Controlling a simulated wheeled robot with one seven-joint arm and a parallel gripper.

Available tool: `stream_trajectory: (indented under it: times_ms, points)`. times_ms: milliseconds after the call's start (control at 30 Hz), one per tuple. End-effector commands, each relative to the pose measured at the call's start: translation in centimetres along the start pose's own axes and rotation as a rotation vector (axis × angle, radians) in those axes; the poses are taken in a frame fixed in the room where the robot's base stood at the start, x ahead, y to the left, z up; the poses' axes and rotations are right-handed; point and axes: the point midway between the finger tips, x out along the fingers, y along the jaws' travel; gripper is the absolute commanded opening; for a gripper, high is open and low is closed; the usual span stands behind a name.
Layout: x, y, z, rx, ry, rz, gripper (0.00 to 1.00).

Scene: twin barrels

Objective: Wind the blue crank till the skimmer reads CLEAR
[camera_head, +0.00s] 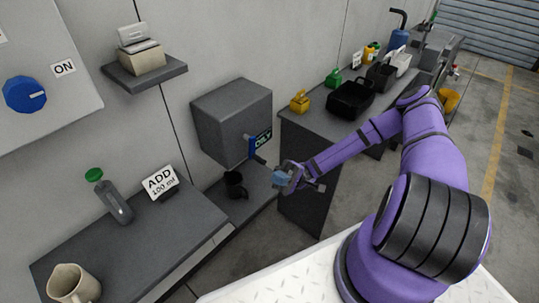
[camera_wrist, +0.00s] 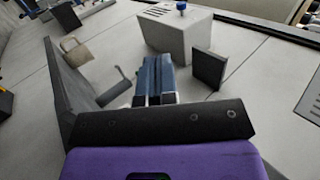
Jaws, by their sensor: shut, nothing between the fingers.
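The dark grey box (camera_head: 232,120) is fixed to the wall in the head view. On its right face is a blue crank (camera_head: 252,147) with a dark handle sticking out towards the lower right. Beside the crank is a small dark display (camera_head: 264,138) with green letters, too small to read surely. My gripper (camera_head: 279,177) is shut and empty, in front of the box, to the lower right of the crank and apart from it. In the wrist view its blue fingers (camera_wrist: 155,80) are together. I cannot make out the crank in the wrist view.
A dark mug (camera_head: 235,185) stands below the box. The left counter (camera_head: 195,222) holds a green-capped bottle (camera_head: 112,200), a sign (camera_head: 160,182) and a beige jug (camera_head: 73,284). A black bin (camera_head: 350,98) is on the right counter. A blue dial (camera_head: 25,94) is on the wall panel.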

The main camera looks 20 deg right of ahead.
Motion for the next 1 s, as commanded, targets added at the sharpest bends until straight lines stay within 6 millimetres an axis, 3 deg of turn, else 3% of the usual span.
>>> stream_trajectory:
  times_ms: [267,467,800,1000]
  points:
    - [-2.0,-1.3,-1.5,-0.051,0.021,0.549,0.00]
    - [-4.7,-3.3,-2.9,-0.126,0.049,0.932,0.00]
    - [-9.4,-10.2,-6.0,-0.329,0.105,1.532,0.00]
    - [-10.5,-13.8,-7.3,-0.429,0.126,1.733,0.00]
